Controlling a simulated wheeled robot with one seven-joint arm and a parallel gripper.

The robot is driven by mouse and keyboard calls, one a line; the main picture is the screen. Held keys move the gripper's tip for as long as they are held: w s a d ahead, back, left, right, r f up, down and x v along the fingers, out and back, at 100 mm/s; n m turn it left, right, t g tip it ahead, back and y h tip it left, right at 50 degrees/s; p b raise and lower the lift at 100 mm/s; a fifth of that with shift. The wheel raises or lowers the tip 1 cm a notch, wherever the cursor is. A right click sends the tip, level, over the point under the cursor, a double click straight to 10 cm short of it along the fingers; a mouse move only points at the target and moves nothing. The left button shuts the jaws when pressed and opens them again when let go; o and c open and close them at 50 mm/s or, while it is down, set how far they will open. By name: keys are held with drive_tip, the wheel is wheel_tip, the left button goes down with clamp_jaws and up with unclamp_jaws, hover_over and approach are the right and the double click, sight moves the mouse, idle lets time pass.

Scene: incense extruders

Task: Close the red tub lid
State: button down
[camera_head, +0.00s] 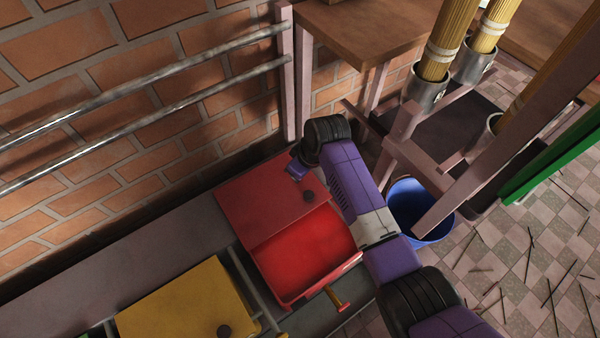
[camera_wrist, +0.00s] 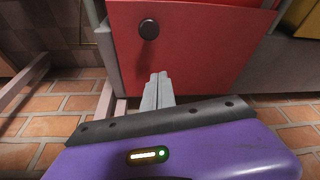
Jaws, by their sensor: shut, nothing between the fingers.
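The red tub (camera_head: 307,250) stands open, with its empty-looking red inside showing in the head view. Its red lid (camera_head: 250,195) is swung back on the wall side and carries a dark round knob (camera_head: 308,196). In the wrist view the lid (camera_wrist: 200,45) fills the upper middle, with the knob (camera_wrist: 148,29) left of centre. My gripper (camera_wrist: 159,76) is shut and empty, its grey fingertips in front of the lid's red face below the knob. I cannot tell whether they touch it.
A yellow tub lid (camera_head: 185,305) with a dark knob lies left of the red tub. An orange-handled tap (camera_head: 338,299) sticks out in front. A blue bucket (camera_head: 410,205) stands to the right, beside a pink frame. Metal rails (camera_head: 150,80) run along the brick wall.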

sight(298, 192)
drive_tip(key=b+x, duration=0.1)
drive_tip(key=x, duration=0.1)
drive_tip(key=b+x, duration=0.1)
drive_tip(key=x, duration=0.1)
drive_tip(key=b+x, duration=0.1)
drive_tip(key=x, duration=0.1)
drive_tip(key=shift+s+d+f, duration=0.2)
drive_tip(key=shift+d+f, duration=0.05)
drive_tip(key=shift+s+d+r, duration=0.1)
drive_tip(key=shift+s+d, duration=0.95)
drive_tip(key=shift+d, duration=0.1)
drive_tip(key=shift+s+d+r, duration=0.1)
